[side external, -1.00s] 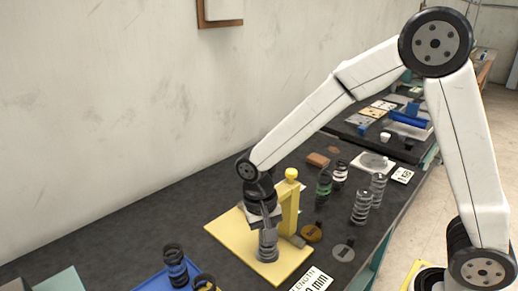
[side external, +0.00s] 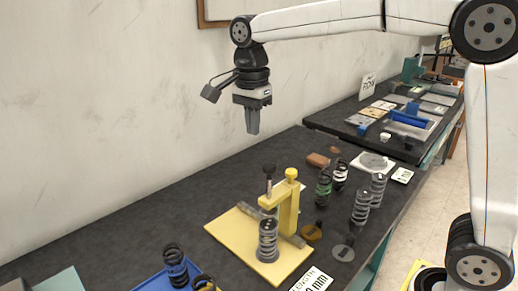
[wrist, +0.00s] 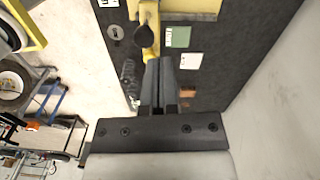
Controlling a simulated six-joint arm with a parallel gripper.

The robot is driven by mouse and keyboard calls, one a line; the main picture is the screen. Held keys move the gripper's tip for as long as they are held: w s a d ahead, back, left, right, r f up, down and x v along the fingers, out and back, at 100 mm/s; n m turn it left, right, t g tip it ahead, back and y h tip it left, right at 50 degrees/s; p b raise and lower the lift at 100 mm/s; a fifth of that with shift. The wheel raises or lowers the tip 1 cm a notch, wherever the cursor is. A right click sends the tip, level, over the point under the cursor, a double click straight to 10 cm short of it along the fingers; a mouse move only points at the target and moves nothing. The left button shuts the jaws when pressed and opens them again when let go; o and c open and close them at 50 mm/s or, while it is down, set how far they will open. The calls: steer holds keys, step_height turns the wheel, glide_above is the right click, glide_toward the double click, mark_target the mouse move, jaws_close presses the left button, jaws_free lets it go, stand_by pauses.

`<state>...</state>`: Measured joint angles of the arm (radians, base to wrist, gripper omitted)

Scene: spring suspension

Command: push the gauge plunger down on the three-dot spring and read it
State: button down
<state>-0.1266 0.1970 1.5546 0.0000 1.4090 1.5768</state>
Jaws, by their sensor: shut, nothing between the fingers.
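The gauge has a yellow base plate (side external: 232,228) and a yellow post (side external: 289,208) with an arm that carries a plunger with a black knob (side external: 269,169). A grey coil spring (side external: 268,241) stands upright on the base plate below the plunger. My gripper (side external: 253,131) is shut and empty, pointing down, high above and slightly left of the knob, touching nothing. In the wrist view my closed fingers (wrist: 161,62) show just below the black knob (wrist: 145,37). A length readout card (side external: 312,281) lies in front, partly cut off.
A blue tray (side external: 150,286) with dark springs is at front left. A wall runs behind the bench. The bench left of the gauge is clear.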

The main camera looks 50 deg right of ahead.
step_height(320, 180, up, 7)
steer(key=m, duration=0.1)
glide_above(269, 179)
steer(key=shift+w+d+f, duration=0.1)
steer(key=shift+w+d, duration=0.15)
steer(key=shift+w, duration=0.05)
steer(key=shift+f, duration=0.15)
step_height(269, 179, down, 14)
steer(key=shift+r, duration=0.1)
stand_by(0.5)
steer(key=shift+s+f, duration=0.15)
steer(key=shift+f, duration=2.9)
steer(key=shift+r, duration=0.7)
step_height(269, 179, up, 14)
steer(key=shift+w+r+t, duration=0.25)
steer(key=shift+w+t, duration=0.05)
